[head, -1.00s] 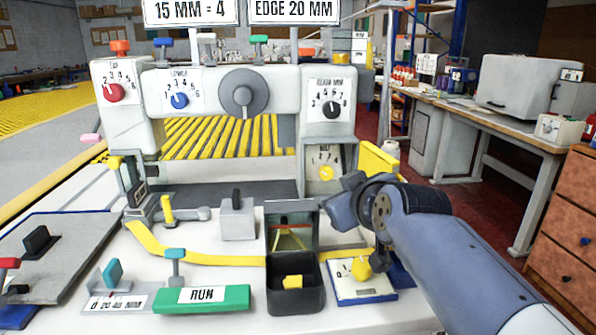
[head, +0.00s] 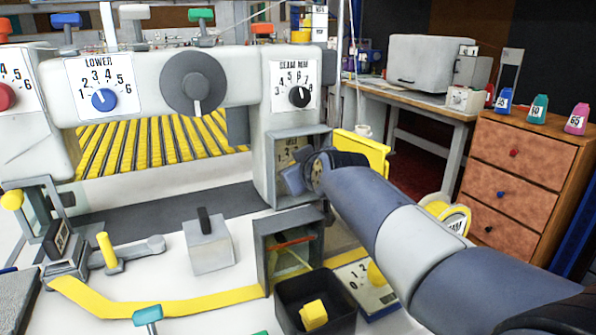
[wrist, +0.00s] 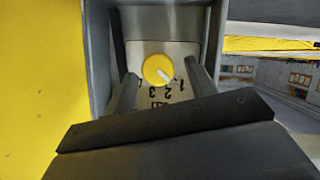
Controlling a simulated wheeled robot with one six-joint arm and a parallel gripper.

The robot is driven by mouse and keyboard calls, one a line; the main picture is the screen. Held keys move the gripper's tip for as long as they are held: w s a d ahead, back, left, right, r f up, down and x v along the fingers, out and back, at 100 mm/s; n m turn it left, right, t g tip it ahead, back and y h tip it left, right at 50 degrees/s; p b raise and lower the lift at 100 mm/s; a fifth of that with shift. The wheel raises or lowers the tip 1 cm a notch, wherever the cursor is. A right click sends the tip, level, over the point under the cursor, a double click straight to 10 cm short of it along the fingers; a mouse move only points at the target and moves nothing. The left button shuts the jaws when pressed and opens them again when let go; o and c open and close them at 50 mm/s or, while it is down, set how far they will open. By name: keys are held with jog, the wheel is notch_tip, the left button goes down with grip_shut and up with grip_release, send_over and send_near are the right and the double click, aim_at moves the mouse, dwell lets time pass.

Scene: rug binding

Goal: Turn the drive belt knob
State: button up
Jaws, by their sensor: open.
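The drive belt knob is a round yellow knob (wrist: 157,69) with a white pointer mark, on a pale dial plate inside a grey recess. In the wrist view its mark points lower right, near the 1. The numbers appear upside down. My gripper (wrist: 162,72) is open, with one finger on each side of the knob. I cannot tell whether the fingers touch it. In the head view my gripper (head: 293,180) is at the recess opening and hides the knob. Only the upper part of the dial plate (head: 289,151) shows there.
A yellow panel (head: 363,155) stands just right of the recess. The recess walls (wrist: 101,60) are close around my fingers. Below are an open grey box (head: 290,235), a black bin (head: 318,290) with a yellow block, and another yellow knob (head: 377,273) on a dial plate.

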jog(key=shift+w+a+f, duration=0.1)
jog(key=shift+w+f, duration=0.05)
jog(key=shift+w, duration=0.1)
jog(key=shift+c, duration=0.3)
jog(key=c, duration=0.9)
